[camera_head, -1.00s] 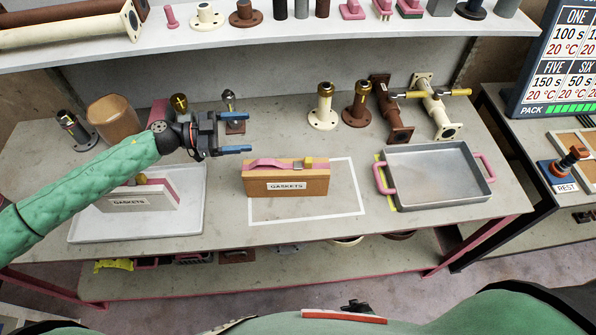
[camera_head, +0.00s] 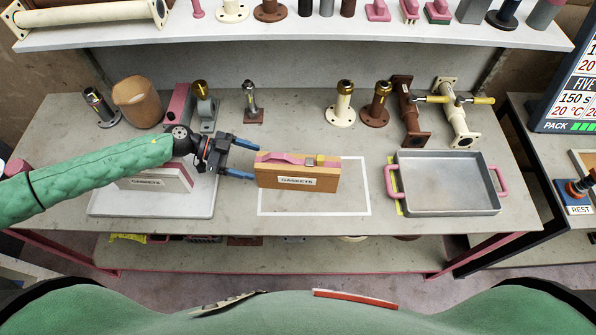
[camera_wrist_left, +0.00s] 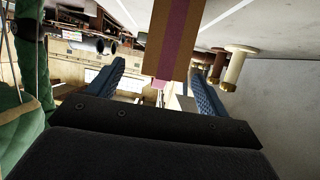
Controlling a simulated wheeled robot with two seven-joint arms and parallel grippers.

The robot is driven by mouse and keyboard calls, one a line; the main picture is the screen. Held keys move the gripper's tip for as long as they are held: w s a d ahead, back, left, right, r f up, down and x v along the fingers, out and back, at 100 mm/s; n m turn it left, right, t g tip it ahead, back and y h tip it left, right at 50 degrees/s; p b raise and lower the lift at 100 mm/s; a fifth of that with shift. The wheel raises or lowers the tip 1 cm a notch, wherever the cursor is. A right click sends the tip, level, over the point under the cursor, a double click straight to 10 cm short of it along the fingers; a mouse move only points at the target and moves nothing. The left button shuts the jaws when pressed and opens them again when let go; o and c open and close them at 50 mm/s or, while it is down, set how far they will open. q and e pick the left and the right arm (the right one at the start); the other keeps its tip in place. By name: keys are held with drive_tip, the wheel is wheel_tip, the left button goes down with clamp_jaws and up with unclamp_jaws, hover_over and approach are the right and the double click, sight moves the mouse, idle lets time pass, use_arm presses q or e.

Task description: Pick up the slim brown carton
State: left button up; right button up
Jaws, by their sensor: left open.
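The slim brown carton (camera_head: 297,180) stands upright on the bench inside a white outlined rectangle, with a "GASKETS" label on its front and a pink strip along its top. My left gripper (camera_head: 254,161) is open and empty, just left of the carton's left end, its fingers pointing towards it. In the left wrist view the brown carton (camera_wrist_left: 152,45) with its pink strip shows ahead, between and beyond the open fingers of my left gripper (camera_wrist_left: 158,70). I cannot tell whether the fingertips overlap the carton's end. My right gripper is not in view.
A white carton (camera_head: 160,180), also labelled, stands on a white tray (camera_head: 110,205) under my left arm. A grey metal pan (camera_head: 450,185) with pink handles is to the right. Flanged pipes (camera_head: 343,103) stand behind. Bench around the brown carton's front is clear.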

sight(268, 163)
use_arm(q)
drive_tip(key=x, duration=0.1)
drive_tip(key=b+x, duration=0.1)
drive_tip(key=x, duration=0.1)
drive_tip(key=b+x, duration=0.1)
drive_tip(key=x, duration=0.1)
drive_tip(key=shift+w+d, duration=0.15)
drive_tip(key=shift+w, duration=0.15)
drive_tip(key=shift+d+b, duration=0.3)
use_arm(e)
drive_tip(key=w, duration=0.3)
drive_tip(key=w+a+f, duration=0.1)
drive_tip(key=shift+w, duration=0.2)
use_arm(q)
drive_tip(key=c, duration=1.3)
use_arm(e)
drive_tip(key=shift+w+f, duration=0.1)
